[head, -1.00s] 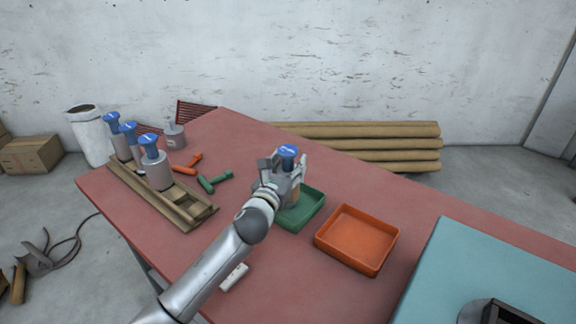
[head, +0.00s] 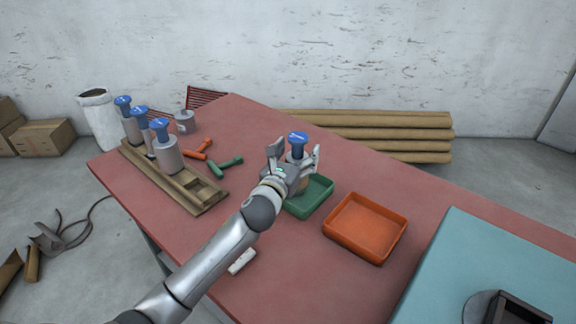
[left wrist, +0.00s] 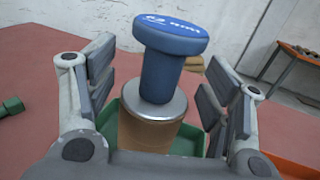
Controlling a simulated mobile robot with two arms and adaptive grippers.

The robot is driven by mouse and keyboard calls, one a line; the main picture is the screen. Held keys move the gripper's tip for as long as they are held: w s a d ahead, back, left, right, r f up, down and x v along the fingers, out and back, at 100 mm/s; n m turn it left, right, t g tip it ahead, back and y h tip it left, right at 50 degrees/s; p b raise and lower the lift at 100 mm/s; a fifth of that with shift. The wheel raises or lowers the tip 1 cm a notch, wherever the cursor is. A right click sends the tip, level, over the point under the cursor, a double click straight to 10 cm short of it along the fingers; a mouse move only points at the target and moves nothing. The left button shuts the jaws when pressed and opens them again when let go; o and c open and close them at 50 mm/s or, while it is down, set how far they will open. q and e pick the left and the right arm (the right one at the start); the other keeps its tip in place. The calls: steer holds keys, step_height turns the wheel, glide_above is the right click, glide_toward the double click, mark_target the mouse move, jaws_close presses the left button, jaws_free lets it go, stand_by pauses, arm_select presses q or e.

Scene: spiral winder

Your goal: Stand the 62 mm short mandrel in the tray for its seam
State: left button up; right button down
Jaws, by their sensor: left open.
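The mandrel with a blue knob marked 62 mm (left wrist: 170,35) stands upright in the green tray (head: 318,199). Its knob also shows in the head view (head: 298,138). In the left wrist view its body has a steel top and a brown lower part. My left gripper (head: 296,160) is open around it, with gaps between the fingers and the mandrel on both sides. The green tray also shows behind the mandrel in the left wrist view (left wrist: 188,140). The mandrel's foot is hidden by my gripper. My right gripper is not in view.
An empty orange tray (head: 365,228) stands to the right of the green one. A wooden rack (head: 205,200) at left holds several blue-knobbed mandrels. An orange tool (head: 198,150) and a green tool (head: 225,165) lie between. A teal surface (head: 470,260) is at right.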

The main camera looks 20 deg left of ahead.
arm_select(q)
steer(key=s, duration=1.1)
steer(key=shift+s+a, duration=0.15)
steer(key=shift+a, duration=0.1)
steer(key=shift+r, duration=0.15)
